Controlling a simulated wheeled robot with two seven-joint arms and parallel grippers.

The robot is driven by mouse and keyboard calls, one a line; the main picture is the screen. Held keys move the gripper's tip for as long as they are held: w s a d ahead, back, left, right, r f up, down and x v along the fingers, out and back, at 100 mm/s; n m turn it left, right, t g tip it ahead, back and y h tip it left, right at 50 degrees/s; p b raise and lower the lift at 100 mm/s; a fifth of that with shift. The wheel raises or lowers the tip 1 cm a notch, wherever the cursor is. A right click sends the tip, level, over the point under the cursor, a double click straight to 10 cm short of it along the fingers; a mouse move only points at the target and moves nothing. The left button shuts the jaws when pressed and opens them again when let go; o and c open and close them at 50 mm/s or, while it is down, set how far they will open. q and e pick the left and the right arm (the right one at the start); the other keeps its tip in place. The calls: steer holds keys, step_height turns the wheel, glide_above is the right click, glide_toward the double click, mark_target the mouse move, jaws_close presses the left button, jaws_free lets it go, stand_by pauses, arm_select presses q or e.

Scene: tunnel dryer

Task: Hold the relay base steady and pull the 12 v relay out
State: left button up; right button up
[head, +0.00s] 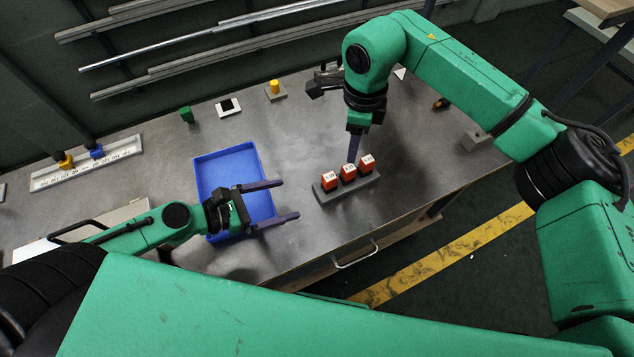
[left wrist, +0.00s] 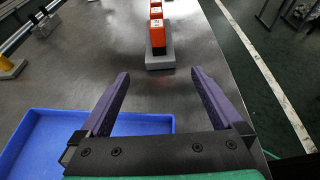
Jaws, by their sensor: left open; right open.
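The grey relay base (head: 346,190) stands on the metal bench with three orange-red relays in a row. They are the left relay (head: 329,182), the middle relay (head: 348,173) and the right relay (head: 367,164). Their white top labels are too small to read surely, so I cannot tell which is 12 V. My left gripper (head: 290,199) is open and empty, pointing at the base's near end but apart from it. The left wrist view shows the base (left wrist: 160,62) just beyond its fingertips. My right gripper (head: 353,158) points down just above or behind the middle relay; contact is unclear.
A blue tray (head: 204,178) lies under and behind my left gripper. At the back are a green block (head: 187,115), a white-framed square (head: 229,107) and a yellow button on a block (head: 275,90). A white rail (head: 87,163) lies left. The bench's front edge is close to the base.

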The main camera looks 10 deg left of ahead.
mark_target(323, 189)
arm_select(q)
steer(key=x, duration=1.3)
steer(key=shift+w+d+f, duration=0.2)
steer(key=shift+d, duration=0.05)
